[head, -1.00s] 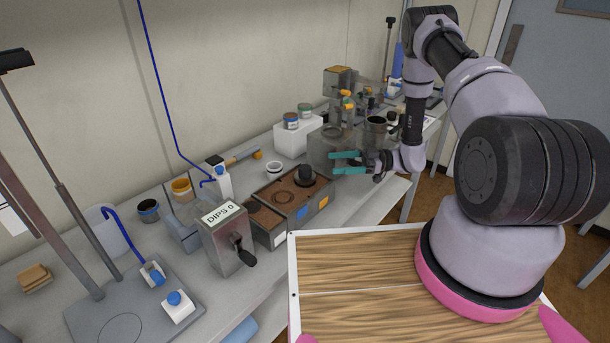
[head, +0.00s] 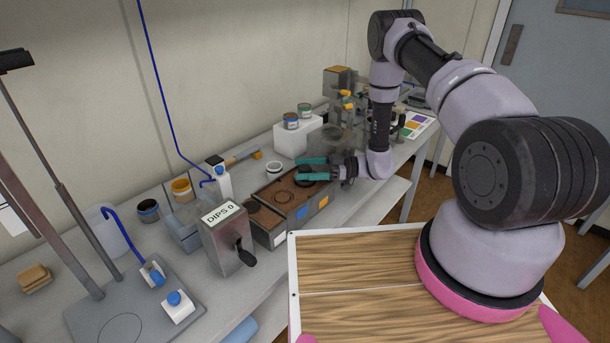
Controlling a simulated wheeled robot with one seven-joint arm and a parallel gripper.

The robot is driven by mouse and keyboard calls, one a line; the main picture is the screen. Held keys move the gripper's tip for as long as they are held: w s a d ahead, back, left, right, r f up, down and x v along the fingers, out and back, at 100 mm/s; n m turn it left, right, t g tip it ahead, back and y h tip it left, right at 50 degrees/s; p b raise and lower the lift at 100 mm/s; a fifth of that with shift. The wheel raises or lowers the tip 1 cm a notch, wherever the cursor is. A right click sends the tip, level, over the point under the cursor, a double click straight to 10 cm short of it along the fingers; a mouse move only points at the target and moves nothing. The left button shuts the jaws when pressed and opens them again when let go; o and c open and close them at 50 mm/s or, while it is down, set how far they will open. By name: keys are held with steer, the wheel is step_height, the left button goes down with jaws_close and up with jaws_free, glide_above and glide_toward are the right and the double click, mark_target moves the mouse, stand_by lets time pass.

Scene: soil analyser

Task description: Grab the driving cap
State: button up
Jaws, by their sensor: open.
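The driving cap, which I take to be the small black knobbed cap (head: 304,183), stands on the brown soil in the tray (head: 325,199) in the middle of the head view. Only part of its dark base shows clearly below the fingers; its upper part is mostly hidden. My gripper (head: 300,168) has two teal fingers pointing left over the right part of the tray. They are apart, at the cap's upper part. I cannot tell whether either finger touches it.
A ring imprint (head: 283,197) marks the soil left of the cap. A metal box labelled DIPS 0 (head: 226,236) stands in front left. A small white cup (head: 274,168) and a white block (head: 297,138) with cans stand behind. A clear container (head: 333,140) is close behind my gripper.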

jaws_close()
steer(key=shift+r, duration=0.1)
